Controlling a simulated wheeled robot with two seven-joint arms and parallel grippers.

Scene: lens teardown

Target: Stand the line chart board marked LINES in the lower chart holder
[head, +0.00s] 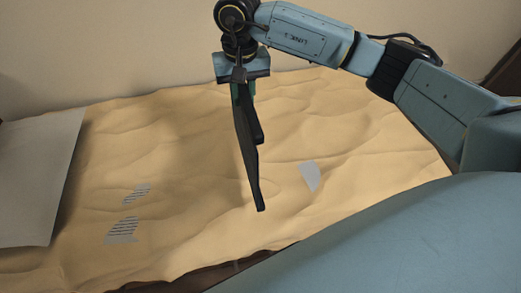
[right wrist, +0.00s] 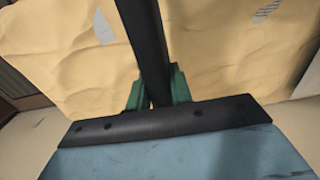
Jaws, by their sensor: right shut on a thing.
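My right gripper (head: 242,84) is high over the cloth. Its green fingers are shut on a dark, flat board (head: 247,140), which hangs down below it, seen nearly edge-on and slightly tilted. In the right wrist view the board (right wrist: 148,45) runs up from between the fingers (right wrist: 158,95). Its face is turned away, so I cannot read any LINES marking. I cannot make out a lower chart holder in either view. My left gripper is not in view.
A wrinkled tan cloth (head: 190,130) covers the table. Two striped patches (head: 122,231) (head: 137,193) show at the left and a plain grey patch (head: 310,176) at the right. A grey panel (head: 40,170) stands at the left edge. Much of the cloth is clear.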

